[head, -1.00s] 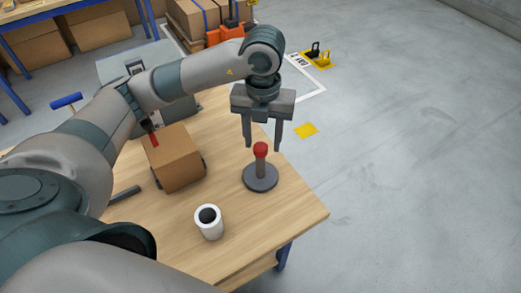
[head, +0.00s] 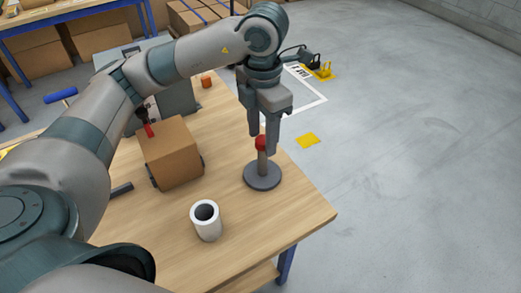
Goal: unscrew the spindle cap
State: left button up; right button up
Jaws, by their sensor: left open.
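The red spindle cap (head: 261,142) sits on top of a short upright post (head: 262,165) with a round dark grey base (head: 262,178), on the wooden table. My left gripper (head: 264,143) points down over it, jaws open. One finger is behind the cap and one is in front and to the right, partly covering it. I cannot tell whether either finger touches the cap. My right gripper is not in view.
On the table (head: 285,215) are a white cup (head: 206,222) in front of the spindle and a brown box (head: 172,158) to its left. A small orange object (head: 207,82) lies at the back. Free table lies around the spindle base.

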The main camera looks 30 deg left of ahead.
pick_arm(q)
jog(key=shift+w+r, duration=0.1)
jog(key=shift+r, duration=0.4)
jog(key=shift+w+r, duration=0.1)
jog(key=shift+w, duration=0.1)
jog(key=c, duration=0.9)
jog(key=n, duration=0.3)
jog(key=shift+n, duration=1.4)
grip_shut()
jog(key=n, duration=0.3)
jog(key=shift+w+a+n+p, duration=0.1)
jog(key=shift+n+p, duration=0.3)
